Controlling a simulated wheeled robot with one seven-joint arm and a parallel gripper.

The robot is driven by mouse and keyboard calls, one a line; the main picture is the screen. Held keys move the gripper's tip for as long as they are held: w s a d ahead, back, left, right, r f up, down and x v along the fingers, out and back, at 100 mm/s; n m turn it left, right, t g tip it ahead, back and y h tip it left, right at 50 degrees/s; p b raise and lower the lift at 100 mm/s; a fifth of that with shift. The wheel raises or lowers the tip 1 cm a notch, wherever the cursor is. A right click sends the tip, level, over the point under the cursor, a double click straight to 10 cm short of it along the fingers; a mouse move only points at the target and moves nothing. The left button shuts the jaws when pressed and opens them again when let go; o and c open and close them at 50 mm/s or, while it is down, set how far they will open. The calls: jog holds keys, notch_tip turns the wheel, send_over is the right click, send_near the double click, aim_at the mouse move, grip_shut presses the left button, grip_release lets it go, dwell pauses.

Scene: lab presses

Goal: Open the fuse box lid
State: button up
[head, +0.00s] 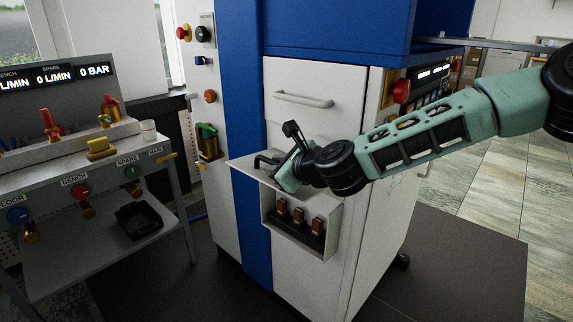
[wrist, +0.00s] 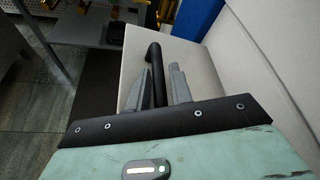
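The fuse box (head: 325,243) is on the front of the white press cabinet. Its lid (head: 243,170) is swung up to roughly level, and several brown fuses (head: 299,216) show in the open box. A black bar handle (head: 266,160) stands on the lid. My gripper (head: 284,165) is at the lid's handle, partly hidden by my own wrist. In the wrist view, the handle (wrist: 155,65) passes between the two grey fingers of my gripper (wrist: 160,80), which look closed on it. The pale lid (wrist: 130,68) spreads out beneath them.
A bench with valves and displays (head: 90,170) stands at the left, with a black tray (head: 139,220) on its lower shelf. Above the fuse box is a drawer-like panel with a white handle (head: 303,99). A red button (head: 401,91) is on the cabinet's right side. Dark matting (head: 460,260) lies clear at right.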

jog(key=p+v, duration=0.1)
jog(key=v, duration=1.6)
jog(key=shift+p, duration=0.3)
jog(key=shift+s+d, duration=0.1)
jog(key=s+d+f+n+g+h, duration=0.15)
jog(key=s+f+n+g, duration=0.3)
jog(key=s+n, duration=0.5)
jog(key=s+f+n+g+h, duration=0.35)
jog(key=s+f+n, duration=0.25)
jog(key=s+n, duration=0.4)
jog(key=s+d+r+n+g+h, duration=0.2)
jog(key=s+d+r+n+h, duration=0.25)
jog(key=s+d+n, duration=0.4)
notch_tip(320, 180, up, 15)
jog(key=w+n+p, duration=0.1)
jog(key=w+p, duration=0.1)
jog(key=p, duration=1.3)
jog(key=shift+n+y, duration=0.3)
jog(key=shift+y, duration=0.15)
